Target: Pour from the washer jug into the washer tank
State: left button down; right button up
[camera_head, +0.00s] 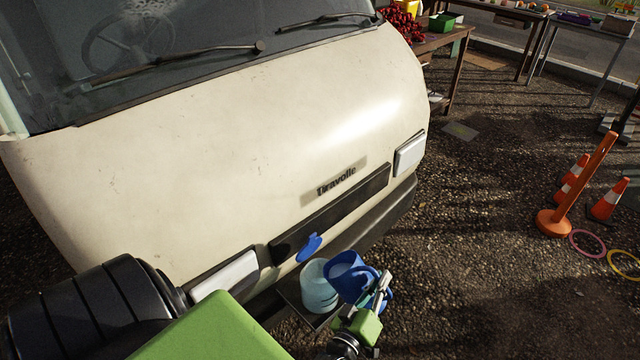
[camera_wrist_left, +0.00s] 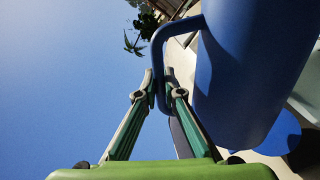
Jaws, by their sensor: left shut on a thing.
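The blue washer jug (camera_head: 343,284) is at the van's front bumper, beside and partly over the pale blue, translucent washer tank (camera_head: 317,296). The jug looks tilted, with its open mouth toward the tank. I cannot tell whether any liquid is flowing. My left gripper (camera_head: 380,291) is shut on the jug's handle. In the left wrist view the gripper (camera_wrist_left: 159,88) has its fingers at the handle (camera_wrist_left: 157,50), and the jug (camera_wrist_left: 235,85) fills the right side. A blue flap (camera_head: 309,247), perhaps the tank's lid, stands above the tank. My right gripper is not in view.
The cream van front (camera_head: 230,150) stands close behind the tank. A dark shelf (camera_head: 294,297) juts out under the tank. Orange cones (camera_head: 608,200), an orange post (camera_head: 575,190) and rings (camera_head: 587,243) are on the right. Open gravel lies between.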

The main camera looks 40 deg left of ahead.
aim_at(372, 269)
pick_arm(q)
jog(key=shift+a+r+n, duration=0.2)
jog(key=shift+r+n, duration=0.1)
jog(key=shift+r, duration=0.3)
jog(key=shift+a+r+n+p, duration=0.2)
jog(key=shift+r+n+p, duration=0.1)
jog(key=shift+r+p, duration=0.15)
jog(key=shift+s+a+r+n+p, duration=0.1)
jog(key=shift+a+r+n+p, duration=0.3)
jog(key=shift+r+n, duration=0.35)
dwell(0.4)
jog(key=shift+s+a+r+n, duration=0.15)
jog(key=shift+a+n, duration=0.45)
jog(key=shift+n, duration=0.25)
dwell(1.1)
jog(key=shift+s+a+r+n, duration=0.1)
jog(key=shift+a+r+n, duration=0.2)
jog(key=shift+r+n, duration=0.1)
dwell(1.5)
